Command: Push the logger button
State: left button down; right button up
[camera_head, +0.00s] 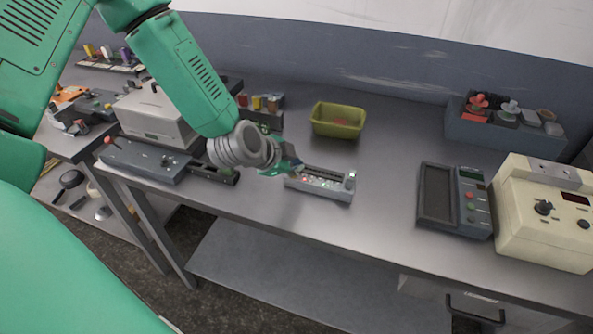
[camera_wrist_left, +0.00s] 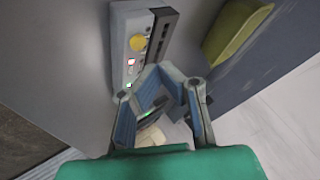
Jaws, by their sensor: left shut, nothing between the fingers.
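A narrow grey device (camera_head: 318,194) with small lights and a green-topped knob at its right end lies near the table's front edge. It also shows in the left wrist view (camera_wrist_left: 119,30), with a yellow button (camera_wrist_left: 138,42) and red and green lights. No readable label tells me whether it is the logger. My left gripper (camera_head: 291,169) is shut and empty at the device's left end, hiding part of it. In the left wrist view its fingers (camera_wrist_left: 165,73) meet in front of the device. I cannot tell whether they touch it. My right gripper is not in view.
A dark handheld unit (camera_head: 439,190) with a screen and buttons and a cream box (camera_head: 540,230) stand at the right. A yellow-green bin (camera_head: 338,121) stands behind the device. A grey control box (camera_head: 145,160) is at left. The table between bin and handheld unit is clear.

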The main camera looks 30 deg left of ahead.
pick_arm(q)
jog(key=shift+a, duration=0.15)
jog(key=shift+a+r+p, duration=0.1)
jog(key=shift+r+p, duration=0.35)
jog(key=shift+p, duration=0.05)
notch_tip(320, 180, up, 5)
jog(key=p, duration=0.4)
